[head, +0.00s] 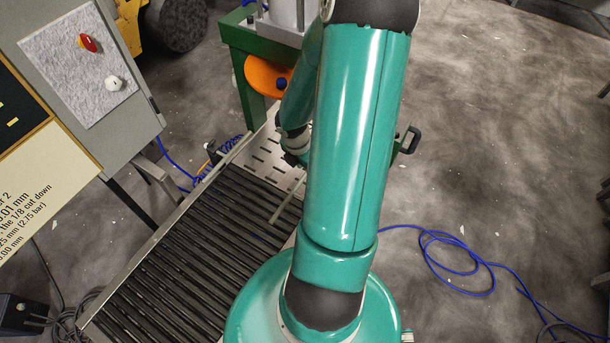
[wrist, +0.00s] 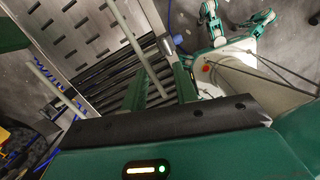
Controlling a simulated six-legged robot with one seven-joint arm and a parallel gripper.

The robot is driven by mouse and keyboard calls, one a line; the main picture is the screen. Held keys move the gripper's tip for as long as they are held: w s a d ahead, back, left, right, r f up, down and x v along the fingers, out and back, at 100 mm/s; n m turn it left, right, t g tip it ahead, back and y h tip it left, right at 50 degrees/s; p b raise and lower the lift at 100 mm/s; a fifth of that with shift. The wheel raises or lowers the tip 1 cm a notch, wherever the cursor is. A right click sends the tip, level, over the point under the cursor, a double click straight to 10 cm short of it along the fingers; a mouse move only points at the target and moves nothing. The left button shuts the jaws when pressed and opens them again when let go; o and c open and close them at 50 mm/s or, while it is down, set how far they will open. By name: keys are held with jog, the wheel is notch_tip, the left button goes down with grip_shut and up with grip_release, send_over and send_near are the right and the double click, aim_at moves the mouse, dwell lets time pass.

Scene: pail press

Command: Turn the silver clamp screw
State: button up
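I cannot make out the silver clamp screw in either view; my arm covers much of the press area in the head view. My gripper (wrist: 159,76) shows in the wrist view as two green fingers standing apart. I see nothing clearly held between them; the conveyor rollers and a thin grey rail (wrist: 130,38) show beyond the gap. In the head view my gripper is hidden behind my arm. The green press frame (head: 250,42) with a silver upper part (head: 287,13) stands at the top, partly covered by my arm.
A roller conveyor (head: 190,245) leads to a perforated metal plate (head: 263,155). An orange disc (head: 266,77) with a blue knob is on the press. A grey control panel (head: 80,65) stands left. A blue hose (head: 455,238) lies on the otherwise mostly open floor right.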

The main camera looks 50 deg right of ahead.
jog(key=f, duration=0.2)
jog(key=s+f+n+y, duration=0.1)
jog(key=f, duration=0.1)
jog(key=s+f+n, duration=0.1)
jog(key=f, duration=0.1)
jog(key=shift+d+f+t, duration=0.15)
jog(key=shift+d+t, duration=0.05)
jog(key=shift+t, duration=0.1)
jog(key=shift+f+n+y, duration=0.3)
jog(key=shift+f+n, duration=0.1)
jog(key=shift+f, duration=0.1)
notch_tip(320, 180, down, 8)
jog(key=shift+r, duration=0.25)
jog(key=c, duration=0.6)
jog(key=n, duration=1.4)
jog(key=shift+n, duration=0.4)
jog(key=o, duration=0.8)
